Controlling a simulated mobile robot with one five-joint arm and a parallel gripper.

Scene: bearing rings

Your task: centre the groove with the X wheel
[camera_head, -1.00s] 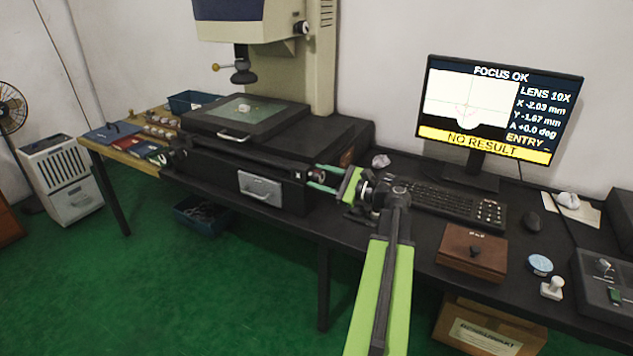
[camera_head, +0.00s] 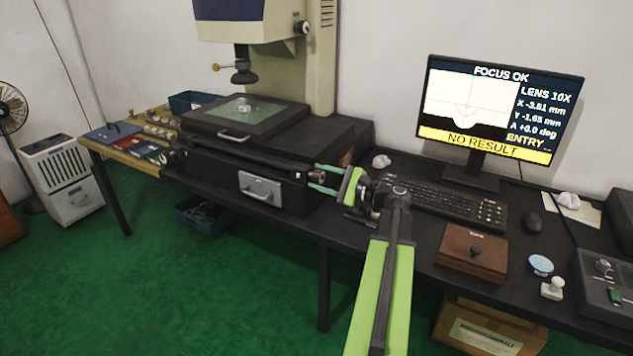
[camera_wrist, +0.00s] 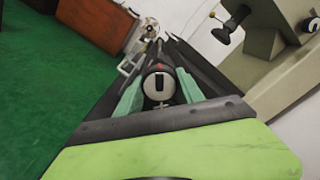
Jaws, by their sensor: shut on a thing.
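My gripper (camera_head: 322,180) reaches to the right side of the measuring machine's black base. It is shut on the X wheel (camera_wrist: 159,84), a dark round knob with a pale face and a dark slot, seen between my two green fingers in the wrist view. A small ring (camera_head: 244,106) lies on the glass stage (camera_head: 230,117).
The keyboard (camera_head: 440,204), mouse (camera_head: 532,222), wooden box (camera_head: 473,253), blue tin (camera_head: 540,265) and white stamp (camera_head: 552,288) stand on the bench to the right. A wooden side table (camera_head: 130,145) is at the left. The green floor in front is open.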

